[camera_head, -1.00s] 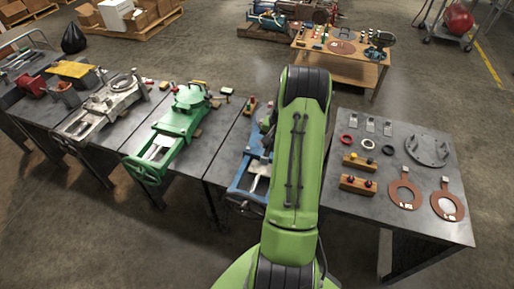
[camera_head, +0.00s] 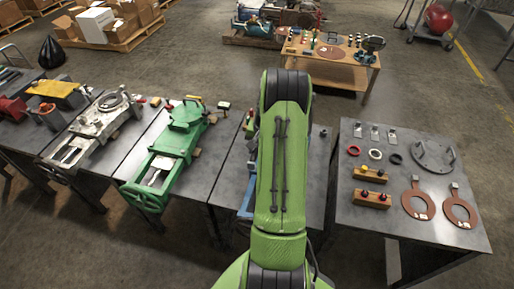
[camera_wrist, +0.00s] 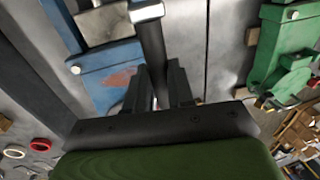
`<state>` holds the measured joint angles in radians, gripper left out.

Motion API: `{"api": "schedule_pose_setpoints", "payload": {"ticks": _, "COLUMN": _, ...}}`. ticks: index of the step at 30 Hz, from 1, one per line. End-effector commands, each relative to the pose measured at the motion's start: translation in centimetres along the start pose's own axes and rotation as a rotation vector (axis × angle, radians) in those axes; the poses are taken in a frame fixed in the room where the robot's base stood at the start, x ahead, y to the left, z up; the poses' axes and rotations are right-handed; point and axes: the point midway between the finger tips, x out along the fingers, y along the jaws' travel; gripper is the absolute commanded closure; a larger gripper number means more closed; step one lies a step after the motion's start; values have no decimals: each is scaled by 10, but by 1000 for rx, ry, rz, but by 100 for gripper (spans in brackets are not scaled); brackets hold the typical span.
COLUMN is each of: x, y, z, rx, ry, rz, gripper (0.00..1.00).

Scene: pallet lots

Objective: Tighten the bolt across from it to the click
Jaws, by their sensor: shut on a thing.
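My gripper (camera_wrist: 160,88) is shut on a dark bar-shaped tool (camera_wrist: 153,45). The tool runs up the wrist view to a bright silver end (camera_wrist: 147,12), close to the blue valve's edge; I cannot tell whether it touches. The blue valve (camera_wrist: 105,65) lies left of the tool, with a worn reddish patch and a pale round spot (camera_wrist: 76,70), perhaps a bolt head. In the head view, my arm hides most of the blue valve (camera_head: 246,205) and all of my gripper. I cannot tell which bolt the task means.
A green valve (camera_head: 175,150) lies on the bench left of my arm; it also shows in the wrist view (camera_wrist: 280,60). A grey valve (camera_head: 95,130) lies farther left. The right table (camera_head: 350,222) holds rings, gaskets, a flange and wooden blocks. A wooden table (camera_head: 335,80) stands behind.

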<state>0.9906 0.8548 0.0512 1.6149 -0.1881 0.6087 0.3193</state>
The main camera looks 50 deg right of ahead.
Motion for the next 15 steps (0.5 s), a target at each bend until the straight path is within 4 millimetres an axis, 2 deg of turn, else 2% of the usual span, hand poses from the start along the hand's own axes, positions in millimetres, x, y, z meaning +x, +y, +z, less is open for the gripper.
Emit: {"api": "schedule_pose_setpoints", "payload": {"ticks": 15, "x": 55, "y": 11, "z": 1, "rx": 0, "ry": 1, "rz": 0, "gripper": 100}}
